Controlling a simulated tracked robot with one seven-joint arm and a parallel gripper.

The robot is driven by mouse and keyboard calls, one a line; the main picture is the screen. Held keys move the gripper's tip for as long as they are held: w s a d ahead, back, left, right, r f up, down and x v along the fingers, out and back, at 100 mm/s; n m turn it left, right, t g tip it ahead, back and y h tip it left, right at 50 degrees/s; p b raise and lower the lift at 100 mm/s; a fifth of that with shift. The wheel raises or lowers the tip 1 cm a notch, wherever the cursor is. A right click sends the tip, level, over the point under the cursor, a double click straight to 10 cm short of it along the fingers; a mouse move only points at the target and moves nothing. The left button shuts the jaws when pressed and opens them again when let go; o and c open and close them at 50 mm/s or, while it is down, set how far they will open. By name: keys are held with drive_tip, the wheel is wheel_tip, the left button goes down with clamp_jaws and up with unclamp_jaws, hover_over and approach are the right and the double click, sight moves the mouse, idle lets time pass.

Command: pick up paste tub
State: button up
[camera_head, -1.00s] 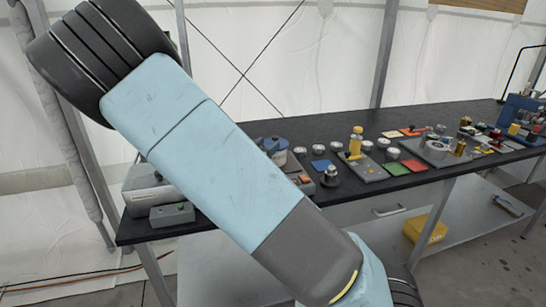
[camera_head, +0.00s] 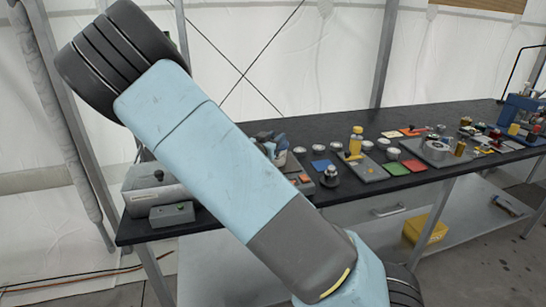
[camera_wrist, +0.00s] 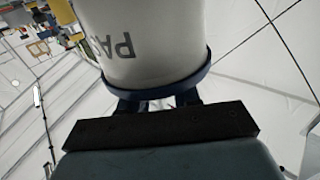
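The paste tub (camera_wrist: 145,35) fills the upper middle of the wrist view, a pale body with dark letters "PA" and a dark blue band at the end nearest my gripper. My gripper (camera_wrist: 160,103) meets the tub at this band and appears shut on it. The fingertips are mostly hidden behind the tub. No bench surface shows directly under the tub in the wrist view. In the head view my arm hides most of that area; only small blue and grey shapes show beside its edge, too small to tell apart.
A long black bench (camera_head: 350,207) runs along the white tent wall. A grey box-shaped device (camera_head: 155,192) stands at its left end. A dark knobbed object (camera_head: 330,176), a yellow bottle (camera_head: 356,141) and coloured squares crowd the middle. A yellow bin (camera_head: 425,229) sits below.

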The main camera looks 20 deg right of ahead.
clamp_jaws()
drive_tip(key=shift+r, duration=0.1)
idle(0.5)
